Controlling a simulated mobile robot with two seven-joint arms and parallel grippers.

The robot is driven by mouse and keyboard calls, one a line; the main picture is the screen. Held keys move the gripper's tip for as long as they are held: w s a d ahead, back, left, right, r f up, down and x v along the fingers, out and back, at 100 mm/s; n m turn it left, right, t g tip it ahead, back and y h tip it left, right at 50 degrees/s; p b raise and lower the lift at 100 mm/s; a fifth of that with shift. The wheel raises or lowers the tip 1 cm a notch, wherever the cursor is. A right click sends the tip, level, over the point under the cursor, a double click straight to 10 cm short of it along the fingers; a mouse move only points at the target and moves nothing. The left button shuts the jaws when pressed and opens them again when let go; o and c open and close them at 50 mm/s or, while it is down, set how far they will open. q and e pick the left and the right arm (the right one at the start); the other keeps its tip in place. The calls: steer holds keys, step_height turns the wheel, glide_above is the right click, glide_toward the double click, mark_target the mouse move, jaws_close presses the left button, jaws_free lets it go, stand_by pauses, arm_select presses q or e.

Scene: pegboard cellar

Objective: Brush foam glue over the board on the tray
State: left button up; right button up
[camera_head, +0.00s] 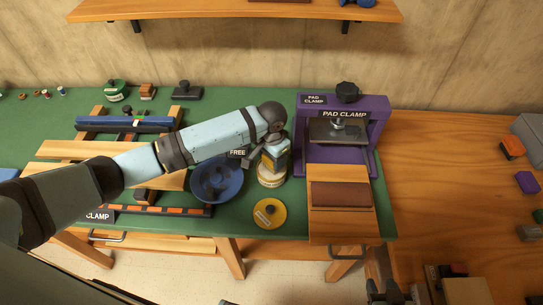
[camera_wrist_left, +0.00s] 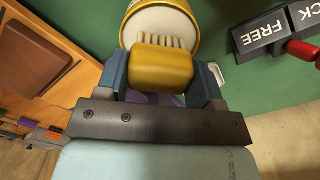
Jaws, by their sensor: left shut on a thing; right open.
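My left gripper (camera_head: 272,158) reaches in from the left and is shut on a yellow brush (camera_wrist_left: 162,68). In the left wrist view the pale bristles point into the mouth of a white-and-yellow glue pot (camera_wrist_left: 160,22). The pot (camera_head: 271,179) stands on the green mat under the gripper; whether the bristles touch glue is unclear. A brown board (camera_head: 341,196) lies on the wooden tray (camera_head: 342,229) in front of the purple pad clamp (camera_head: 374,152). My right gripper (camera_head: 388,292) is open and empty at the bottom edge, partly cut off.
A yellow lid (camera_head: 270,214) lies in front of the pot and a blue bowl (camera_head: 217,181) left of it. A wooden frame with clamps (camera_head: 70,150) fills the left. Small blocks (camera_head: 512,147) lie on the bare wooden table at right.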

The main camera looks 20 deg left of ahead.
arm_select(q)
steer(key=shift+f, duration=0.55)
stand_by(0.6)
steer(key=shift+s+f+p, duration=0.1)
steer(key=shift+p, duration=0.4)
stand_by(2.2)
step_height(320, 180, up, 5)
steer(key=p, duration=0.5)
steer(key=shift+p, duration=0.4)
step_height(320, 180, up, 2)
steer(key=p, duration=0.2)
steer(key=shift+p, duration=0.3)
